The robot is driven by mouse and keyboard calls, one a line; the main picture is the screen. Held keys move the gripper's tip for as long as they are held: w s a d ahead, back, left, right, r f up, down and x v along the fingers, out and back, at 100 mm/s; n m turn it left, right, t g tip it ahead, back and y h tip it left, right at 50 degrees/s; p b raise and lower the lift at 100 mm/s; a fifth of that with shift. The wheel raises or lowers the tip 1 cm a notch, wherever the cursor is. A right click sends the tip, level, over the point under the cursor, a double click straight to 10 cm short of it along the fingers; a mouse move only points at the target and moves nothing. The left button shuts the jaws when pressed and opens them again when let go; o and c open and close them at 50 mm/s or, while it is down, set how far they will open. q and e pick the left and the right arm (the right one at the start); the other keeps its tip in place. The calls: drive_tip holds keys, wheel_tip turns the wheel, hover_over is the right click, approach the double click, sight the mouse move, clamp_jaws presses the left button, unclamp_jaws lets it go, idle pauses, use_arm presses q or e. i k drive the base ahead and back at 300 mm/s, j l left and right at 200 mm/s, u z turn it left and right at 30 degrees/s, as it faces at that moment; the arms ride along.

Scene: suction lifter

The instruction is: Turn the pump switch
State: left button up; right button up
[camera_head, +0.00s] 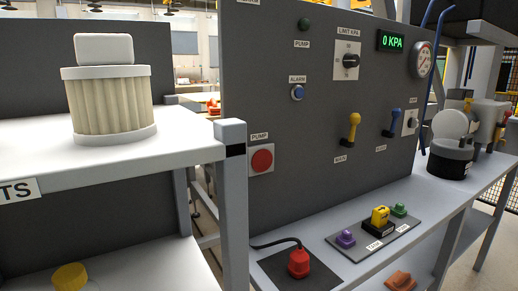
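A dark grey control panel (320,130) stands in the middle of the head view. A round red control on a light square plate (262,160) sits at its lower left under a PUMP label (260,136). A dark green lamp (304,24) at the top has another PUMP label below it. A black knob (350,60) sits on the LIMIT KPA plate, and a smaller dial on a white plate (410,122) sits at the panel's right. The display (393,42) reads 0 KPA. Neither of my grippers is in view.
A light shelf (180,152) with a pleated filter (108,100) stands close at left. Yellow (350,128) and blue (393,124) levers stick out of the panel. A bench (440,190) below holds a red plug (299,263), a small coloured-knob board and, farther right, a pump-like machine (452,145).

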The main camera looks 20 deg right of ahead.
sight(413, 123)
drive_tip(key=z, duration=1.3)
